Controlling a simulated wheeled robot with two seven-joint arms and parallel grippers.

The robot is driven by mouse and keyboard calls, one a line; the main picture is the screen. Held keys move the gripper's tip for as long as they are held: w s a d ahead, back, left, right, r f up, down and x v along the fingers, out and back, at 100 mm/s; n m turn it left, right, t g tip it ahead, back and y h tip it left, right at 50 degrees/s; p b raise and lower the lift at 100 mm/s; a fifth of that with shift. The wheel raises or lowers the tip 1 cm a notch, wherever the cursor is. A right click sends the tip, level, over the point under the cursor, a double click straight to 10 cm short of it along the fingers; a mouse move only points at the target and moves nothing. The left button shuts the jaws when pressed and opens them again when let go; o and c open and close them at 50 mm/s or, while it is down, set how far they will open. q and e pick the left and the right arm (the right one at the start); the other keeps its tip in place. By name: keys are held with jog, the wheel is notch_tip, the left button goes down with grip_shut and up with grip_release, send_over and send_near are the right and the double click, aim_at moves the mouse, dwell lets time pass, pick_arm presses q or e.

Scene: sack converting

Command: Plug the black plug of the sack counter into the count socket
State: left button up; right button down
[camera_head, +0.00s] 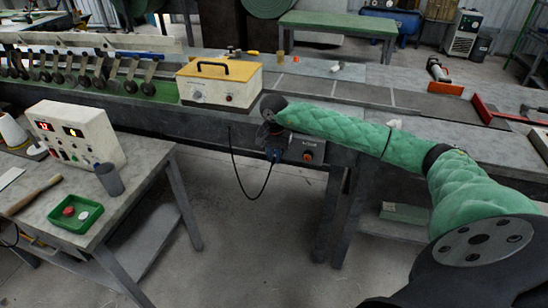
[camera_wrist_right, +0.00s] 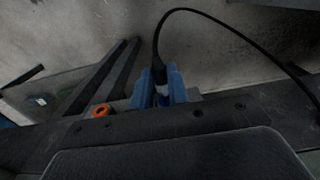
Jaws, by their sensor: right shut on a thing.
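My right gripper (camera_head: 274,155) is at the front side of the long bench, below the box with the yellow lid. In the right wrist view its blue fingers (camera_wrist_right: 160,88) are shut on the black plug (camera_wrist_right: 158,70), with the cable leaving its far end. The black cable (camera_head: 234,170) hangs from the bench front in a loop up to the gripper. A grey switch box with an orange knob (camera_head: 308,155) is just right of the gripper; the knob also shows in the wrist view (camera_wrist_right: 101,111). I cannot make out the count socket or whether the plug touches it. My left gripper is out of view.
The yellow-lidded box (camera_head: 218,84) stands on the bench (camera_head: 330,108) above the gripper. A side table (camera_head: 140,165) at left holds a white display box (camera_head: 76,135), a grey cup (camera_head: 109,179) and a green tray (camera_head: 76,214). The floor between is clear.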

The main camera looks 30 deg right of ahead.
jog(key=shift+w+d+b, duration=0.55)
jog(key=shift+w+d, duration=0.15)
jog(key=shift+d, duration=0.1)
dwell(0.8)
jog(key=c, duration=1.3)
grip_release()
jog(key=shift+r, duration=0.15)
jog(key=shift+r, duration=0.35)
notch_tip(320, 180, up, 7)
jog(key=shift+f+b, duration=0.1)
jog(key=shift+b, duration=0.95)
jog(key=shift+m, duration=0.3)
